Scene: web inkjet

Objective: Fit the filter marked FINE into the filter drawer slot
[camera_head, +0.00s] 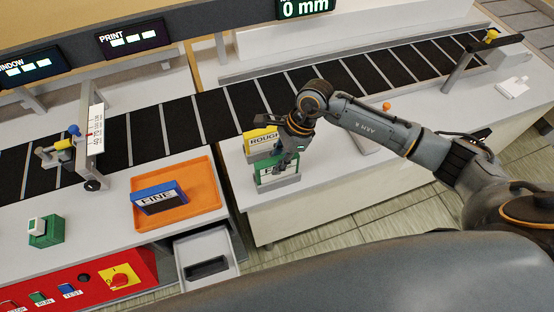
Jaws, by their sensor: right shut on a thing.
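A blue-framed filter (158,197) lies tilted on the orange tray (205,178); its label appears to read FINE. A filter marked ROUGH, with a yellow frame (262,138), stands on the white counter to the right. Just in front of it is a green-framed filter (268,182), its label mostly covered by my gripper. My right gripper (284,164) reaches down from above and is shut on the green filter. The open filter drawer (222,240) has a dark slot (206,267), below the orange tray. My left gripper is not in view.
A dark conveyor belt (180,120) runs behind the counters. A red panel (85,283) with buttons and a rotary switch is at the lower left. A green block (44,232) sits on the left counter. A floor gap separates the drawer from the right counter.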

